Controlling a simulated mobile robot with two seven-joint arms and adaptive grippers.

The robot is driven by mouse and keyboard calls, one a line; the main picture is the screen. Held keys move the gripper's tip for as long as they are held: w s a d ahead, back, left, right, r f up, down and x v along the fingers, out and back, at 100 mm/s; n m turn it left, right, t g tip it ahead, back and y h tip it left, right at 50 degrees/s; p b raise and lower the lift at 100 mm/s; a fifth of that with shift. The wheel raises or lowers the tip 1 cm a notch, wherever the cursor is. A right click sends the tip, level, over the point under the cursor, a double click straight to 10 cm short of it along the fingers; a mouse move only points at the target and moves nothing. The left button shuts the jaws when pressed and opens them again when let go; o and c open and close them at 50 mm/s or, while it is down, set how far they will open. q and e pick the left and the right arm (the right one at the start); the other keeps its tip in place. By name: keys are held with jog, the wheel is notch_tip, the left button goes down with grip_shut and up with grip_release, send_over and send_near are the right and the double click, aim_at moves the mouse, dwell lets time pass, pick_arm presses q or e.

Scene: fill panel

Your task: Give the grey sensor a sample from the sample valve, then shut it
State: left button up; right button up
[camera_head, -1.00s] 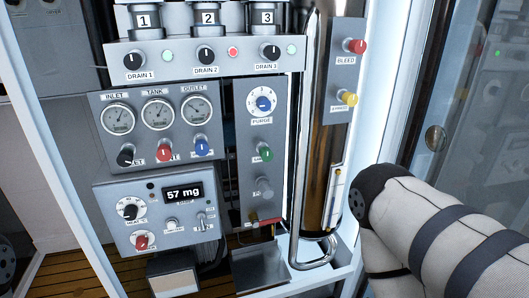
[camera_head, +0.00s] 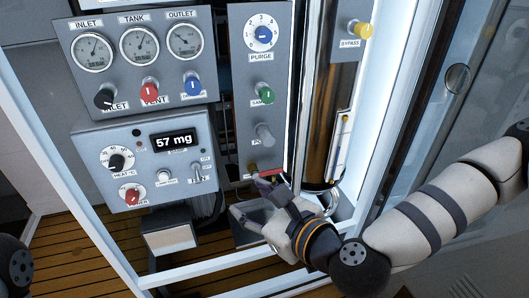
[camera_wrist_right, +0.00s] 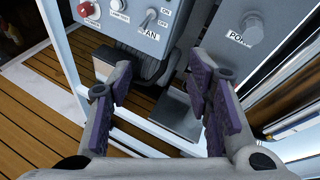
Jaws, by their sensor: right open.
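The sample valve is a green knob (camera_head: 263,94) on the narrow grey panel, under the purge dial; its label reads "SAM" with the rest hidden. My right gripper (camera_head: 251,198) is open and empty below that panel, near a red lever (camera_head: 268,172) at the panel's foot. The wrist view shows its two purple-padded fingers spread apart (camera_wrist_right: 165,95), with nothing between them. A grey knob (camera_head: 265,134) sits under the green one and also shows in the wrist view (camera_wrist_right: 253,28). I cannot tell which thing is the grey sensor. My left gripper is out of view.
A shiny metal cylinder (camera_head: 323,100) stands to the right. White frame bars (camera_head: 200,267) cross in front.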

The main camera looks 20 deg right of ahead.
aim_at(268, 97)
jog(key=w+d+r+m+t+h, duration=0.45)
jog(key=w+d+r+m, duration=0.25)
jog(key=d+r+m, duration=0.3)
jog(key=shift+n+y, duration=0.35)
jog(key=shift+n, duration=0.15)
jog(key=w, duration=0.3)
jog(key=w+a+r, duration=0.1)
jog(key=w, duration=0.3)
jog(key=w+a, duration=0.1)
jog(key=w, duration=0.3)
jog(key=shift+w+a+r, duration=0.1)
jog(key=shift+w+r, duration=0.1)
jog(key=shift+r, duration=0.05)
jog(key=shift+c, duration=0.2)
grip_shut()
